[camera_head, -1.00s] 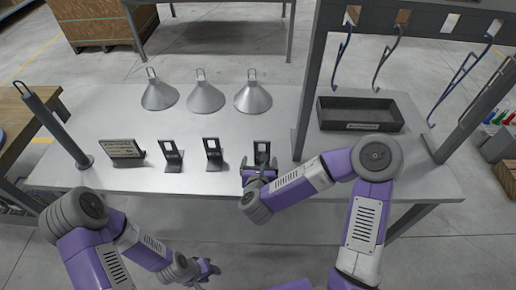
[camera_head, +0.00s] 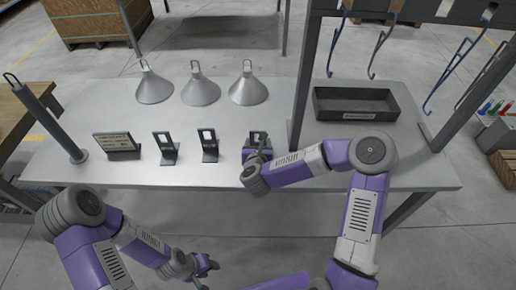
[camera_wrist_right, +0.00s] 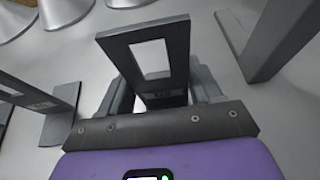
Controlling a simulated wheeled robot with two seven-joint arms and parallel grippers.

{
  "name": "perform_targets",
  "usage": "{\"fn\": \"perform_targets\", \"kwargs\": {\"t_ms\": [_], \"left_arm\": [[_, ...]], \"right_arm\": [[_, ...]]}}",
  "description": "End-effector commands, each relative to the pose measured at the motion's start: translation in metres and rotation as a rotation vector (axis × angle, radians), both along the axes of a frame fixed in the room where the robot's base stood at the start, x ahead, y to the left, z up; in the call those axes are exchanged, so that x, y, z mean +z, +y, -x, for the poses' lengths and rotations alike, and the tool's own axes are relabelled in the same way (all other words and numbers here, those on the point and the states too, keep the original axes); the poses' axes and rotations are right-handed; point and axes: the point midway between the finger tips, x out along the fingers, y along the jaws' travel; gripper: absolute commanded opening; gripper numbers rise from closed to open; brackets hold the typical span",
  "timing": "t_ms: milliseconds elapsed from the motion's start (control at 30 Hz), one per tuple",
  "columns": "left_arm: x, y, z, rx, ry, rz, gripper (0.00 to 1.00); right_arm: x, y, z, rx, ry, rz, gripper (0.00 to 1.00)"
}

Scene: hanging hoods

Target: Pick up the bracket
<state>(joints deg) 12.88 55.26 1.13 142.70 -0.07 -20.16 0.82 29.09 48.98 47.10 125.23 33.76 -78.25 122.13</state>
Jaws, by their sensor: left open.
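Three dark metal brackets with rectangular windows stand in a row on the grey table: a left one (camera_head: 166,148), a middle one (camera_head: 209,143) and a right one (camera_head: 257,138). My right gripper (camera_head: 257,154) is at the right bracket, partly covering its lower part. In the right wrist view this bracket (camera_wrist_right: 178,45) stands between the fingers of my right gripper (camera_wrist_right: 162,90), which sit apart on its two sides. Contact with the fingers is not clear, and its foot is hidden. My left gripper (camera_head: 206,268) is open and empty, in front of the table.
Three grey cone hoods (camera_head: 200,90) stand behind the brackets. A small sign (camera_head: 117,143) is at the left. A dark post (camera_head: 305,80) rises just right of the right bracket.

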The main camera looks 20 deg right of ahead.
Motion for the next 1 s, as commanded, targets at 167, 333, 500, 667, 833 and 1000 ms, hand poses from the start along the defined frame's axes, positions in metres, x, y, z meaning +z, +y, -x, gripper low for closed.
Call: {"fn": "perform_targets", "kwargs": {"t_ms": [167,333,500,667,833,1000], "left_arm": [[0.000,0.000,0.000,0.000,0.000,0.000,0.43],[0.000,0.000,0.000,0.000,0.000,0.000,0.43],[0.000,0.000,0.000,0.000,0.000,0.000,0.43],[0.006,0.000,0.000,0.000,0.000,0.000,0.43],[0.019,0.000,0.000,0.000,0.000,0.000,0.43],[0.029,0.000,0.000,0.000,0.000,0.000,0.43]], "right_arm": [[0.000,0.000,0.000,0.000,0.000,0.000,0.36],[0.001,0.000,0.000,0.000,-0.004,0.000,0.16],[0.002,0.000,0.000,0.000,-0.004,0.000,0.16],[0.017,0.000,-0.001,-0.001,-0.007,0.002,0.16],[0.053,0.000,-0.001,0.000,-0.010,0.002,0.16],[0.084,0.000,0.000,0.001,-0.008,0.001,0.16]]}}
